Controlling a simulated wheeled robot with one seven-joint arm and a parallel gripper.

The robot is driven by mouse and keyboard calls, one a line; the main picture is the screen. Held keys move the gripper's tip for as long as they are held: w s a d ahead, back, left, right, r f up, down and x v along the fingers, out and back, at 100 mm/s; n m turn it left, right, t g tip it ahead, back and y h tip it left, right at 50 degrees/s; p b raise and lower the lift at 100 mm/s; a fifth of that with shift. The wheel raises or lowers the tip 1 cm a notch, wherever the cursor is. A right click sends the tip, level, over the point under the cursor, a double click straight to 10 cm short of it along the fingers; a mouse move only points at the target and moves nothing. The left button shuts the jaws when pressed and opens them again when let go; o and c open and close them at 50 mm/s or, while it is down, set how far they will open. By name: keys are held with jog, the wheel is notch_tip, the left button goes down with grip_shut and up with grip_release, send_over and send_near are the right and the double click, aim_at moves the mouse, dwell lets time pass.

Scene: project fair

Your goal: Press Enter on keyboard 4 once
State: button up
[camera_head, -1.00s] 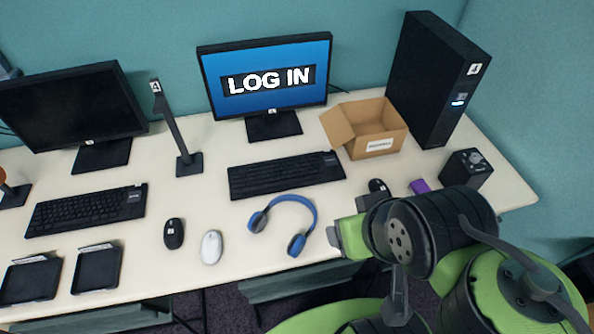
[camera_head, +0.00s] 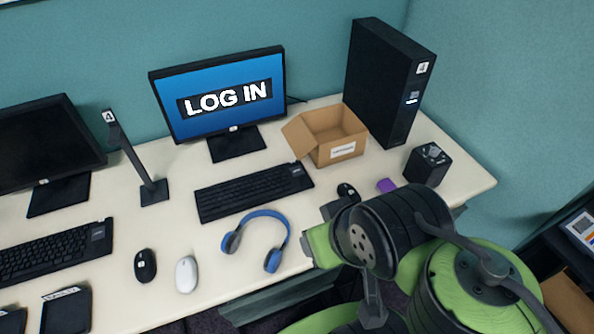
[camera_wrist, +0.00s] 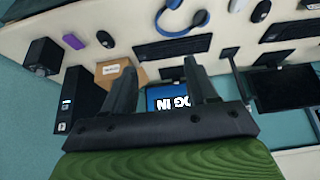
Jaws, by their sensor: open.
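The black keyboard (camera_head: 253,190) in front of the "LOG IN" monitor (camera_head: 222,95) lies flat on the white desk. Its label is too small to read; the tower to its right is marked 4. In the wrist view, which is upside down, this keyboard (camera_wrist: 172,48) lies beyond the fingertips, apart from them. My gripper (camera_wrist: 157,78) is open and empty, with the "LOG IN" screen showing between its dark fingers. In the head view my arm stands at the desk's front edge, right of the keyboard, and hides the fingertips.
Blue headphones (camera_head: 262,232) lie in front of the keyboard. An open cardboard box (camera_head: 340,150), a black tower (camera_head: 385,85), a speaker-like black box (camera_head: 427,164), a black mouse (camera_head: 347,192) and a purple item (camera_head: 386,185) are to the right. A second keyboard (camera_head: 50,253) lies left.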

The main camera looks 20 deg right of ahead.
grip_shut()
dwell(1.4)
